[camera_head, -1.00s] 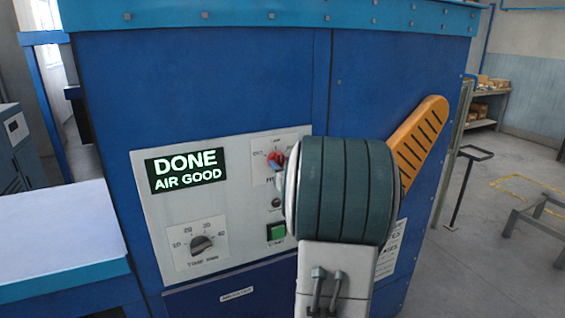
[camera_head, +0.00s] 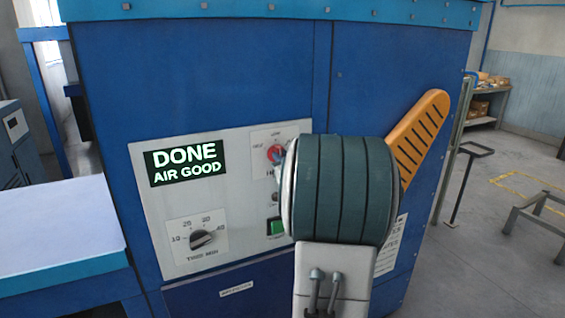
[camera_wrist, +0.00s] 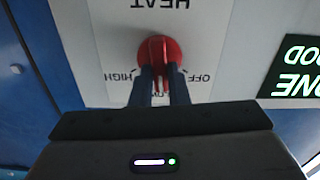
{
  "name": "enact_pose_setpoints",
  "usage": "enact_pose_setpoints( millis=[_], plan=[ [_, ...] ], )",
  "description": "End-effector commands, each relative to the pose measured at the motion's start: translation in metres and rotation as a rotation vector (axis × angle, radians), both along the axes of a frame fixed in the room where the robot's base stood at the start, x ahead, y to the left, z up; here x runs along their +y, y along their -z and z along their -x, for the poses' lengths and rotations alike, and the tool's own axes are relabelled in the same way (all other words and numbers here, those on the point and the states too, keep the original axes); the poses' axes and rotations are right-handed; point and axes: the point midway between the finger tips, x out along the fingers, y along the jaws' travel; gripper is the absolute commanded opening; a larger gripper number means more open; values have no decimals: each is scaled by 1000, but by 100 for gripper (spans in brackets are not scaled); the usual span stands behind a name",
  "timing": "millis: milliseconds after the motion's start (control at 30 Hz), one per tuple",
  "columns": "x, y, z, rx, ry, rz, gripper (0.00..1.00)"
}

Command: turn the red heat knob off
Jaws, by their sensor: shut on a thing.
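The red heat knob (camera_wrist: 158,48) sits on the white HEAT plate (camera_wrist: 200,30), seen upside down in the wrist view. My gripper's two dark fingers (camera_wrist: 160,82) are shut on the knob's handle, one on each side. OFF shows to the right of the fingers and HIGH to the left. The handle lies between these two labels, and the fingers cover its lower end. In the camera_head view the knob (camera_head: 276,154) shows just left of my forearm, which hides the gripper and the plate's right part.
The blue dryer (camera_head: 240,80) has a lit DONE AIR GOOD sign (camera_head: 185,163), a black timer knob (camera_head: 203,239) and a green button (camera_head: 276,227) close under the heat plate. An orange slotted lever (camera_head: 418,138) rises right of my arm. A pale table (camera_head: 60,225) stands at left.

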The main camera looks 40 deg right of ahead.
Motion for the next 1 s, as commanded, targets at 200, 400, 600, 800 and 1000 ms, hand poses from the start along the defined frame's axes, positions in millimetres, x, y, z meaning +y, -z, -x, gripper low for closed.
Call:
enact_pose_setpoints(
  millis=[200,400,600,800,1000],
  plan=[
    [2,6,0,36,-1,167,0],
    [3,6,-1,81,-1,352,0],
    [4,6,-1,125,-1,535,0],
    [4,6,-1,164,-1,696,0],
    [5,5,-1,194,-1,819,0]
  ],
)
